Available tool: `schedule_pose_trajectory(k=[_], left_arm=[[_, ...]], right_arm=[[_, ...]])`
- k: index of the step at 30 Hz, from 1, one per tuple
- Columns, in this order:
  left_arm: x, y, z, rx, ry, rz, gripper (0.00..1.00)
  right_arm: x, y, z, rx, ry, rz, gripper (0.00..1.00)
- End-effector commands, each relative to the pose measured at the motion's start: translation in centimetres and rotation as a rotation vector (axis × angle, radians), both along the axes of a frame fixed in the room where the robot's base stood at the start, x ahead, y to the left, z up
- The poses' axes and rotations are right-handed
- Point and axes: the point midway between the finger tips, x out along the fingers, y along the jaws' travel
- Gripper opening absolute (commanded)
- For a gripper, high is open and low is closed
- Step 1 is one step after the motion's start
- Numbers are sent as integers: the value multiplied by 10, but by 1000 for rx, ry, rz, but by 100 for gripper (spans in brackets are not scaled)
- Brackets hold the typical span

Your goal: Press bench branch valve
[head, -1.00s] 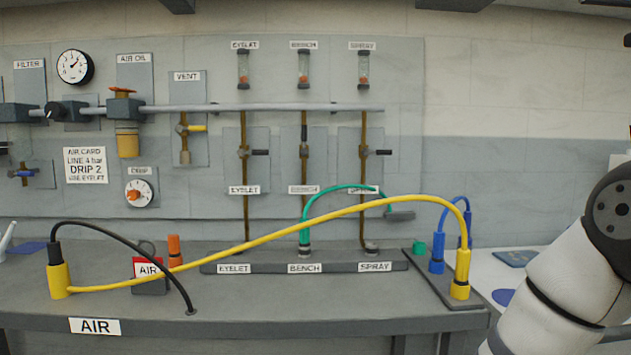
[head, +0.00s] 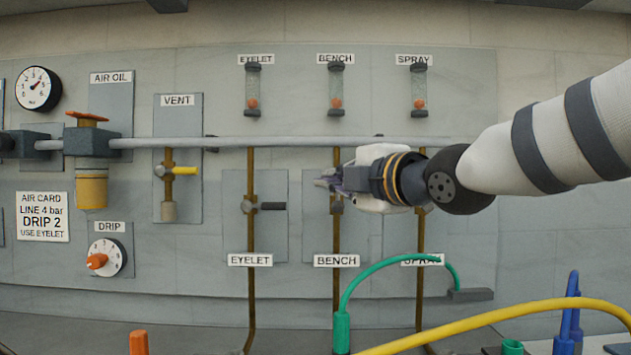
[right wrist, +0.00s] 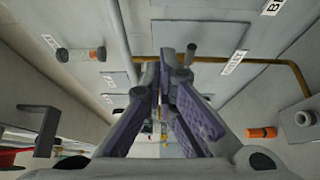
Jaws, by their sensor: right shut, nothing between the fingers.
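The bench branch valve (head: 336,208) sits on the brown pipe above the BENCH label (head: 336,261). Its lower body shows; its handle is hidden behind my right gripper. My right gripper (head: 322,183) is shut and empty, reaching in from the right, its tips at the valve's upper part. I cannot tell whether it touches the valve. In the right wrist view its purple fingers (right wrist: 166,80) come together in front of valve parts; a dark handle (right wrist: 190,52) shows near their tips. My left gripper is out of view.
The eyelet valve (head: 250,207) is just left, its dark handle pointing right. The spray valve is hidden behind my right wrist. The vent valve (head: 166,171) has a yellow handle. Green (head: 388,262) and yellow (head: 500,316) hoses arch below. The grey main pipe (head: 290,142) runs above.

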Motion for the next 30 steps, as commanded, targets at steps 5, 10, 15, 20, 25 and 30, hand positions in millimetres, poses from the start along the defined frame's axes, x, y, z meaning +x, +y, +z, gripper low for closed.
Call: schedule_pose_trajectory(k=[5,10,15,20,25,30], left_arm=[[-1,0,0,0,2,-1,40],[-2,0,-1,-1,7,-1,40],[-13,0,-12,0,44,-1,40],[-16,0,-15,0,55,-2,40],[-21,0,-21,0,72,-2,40],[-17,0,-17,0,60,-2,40]], right_arm=[[0,0,1,0,-1,0,0],[3,2,-1,1,1,0,0],[29,16,-8,2,8,1,0],[59,34,-6,4,6,1,0],[87,51,-7,6,8,1,0],[91,25,1,5,2,-1,0]])
